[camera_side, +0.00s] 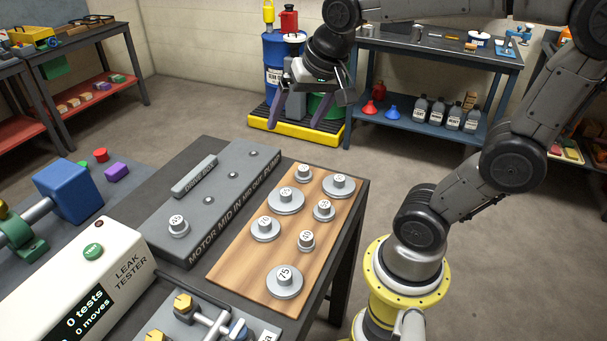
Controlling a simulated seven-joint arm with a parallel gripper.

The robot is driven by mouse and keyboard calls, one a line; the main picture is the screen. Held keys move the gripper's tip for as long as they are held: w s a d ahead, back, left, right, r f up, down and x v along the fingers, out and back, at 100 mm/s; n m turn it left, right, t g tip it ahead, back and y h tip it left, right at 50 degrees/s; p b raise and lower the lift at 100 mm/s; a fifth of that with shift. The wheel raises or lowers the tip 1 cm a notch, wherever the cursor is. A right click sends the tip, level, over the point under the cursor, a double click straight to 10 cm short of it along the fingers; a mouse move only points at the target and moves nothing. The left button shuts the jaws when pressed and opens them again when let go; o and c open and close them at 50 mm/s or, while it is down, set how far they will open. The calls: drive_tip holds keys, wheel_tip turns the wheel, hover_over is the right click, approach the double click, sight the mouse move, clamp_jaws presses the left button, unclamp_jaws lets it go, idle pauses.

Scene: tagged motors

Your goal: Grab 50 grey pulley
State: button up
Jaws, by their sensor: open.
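The large front one (284,283) seems to read 75. A medium one (264,230) at the left and a large one (285,200) further back have numbers too small to read surely, so I cannot tell which is the 50. My gripper (299,112) is open and empty, high above and beyond the board's far end, apart from every pulley.
The wooden board (235,268) lies on a dark bench beside a grey motor plate (215,210) carrying one small pulley (178,227) and several pegs. A white leak tester (85,285) and a clamp fixture (210,318) are at front left. Air above the board is clear.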

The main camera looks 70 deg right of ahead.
drive_tip(key=w+d+f+m+g, duration=0.3)
drive_tip(key=w+d+f+m, duration=0.3)
drive_tip(key=d, duration=0.3)
drive_tip(key=g, duration=0.2)
hover_over(303, 168)
drive_tip(key=shift+m, duration=0.4)
drive_tip(key=f, duration=1.4)
drive_tip(key=shift+s+a+f, duration=0.1)
drive_tip(key=shift+s+f, duration=0.1)
drive_tip(key=shift+f, duration=0.1)
drive_tip(key=shift+w+f, duration=0.15)
drive_tip(key=shift+f, duration=2.6)
drive_tip(key=c, duration=1.5)
drive_tip(key=shift+r, duration=0.1)
drive_tip(key=shift+c, duration=0.2)
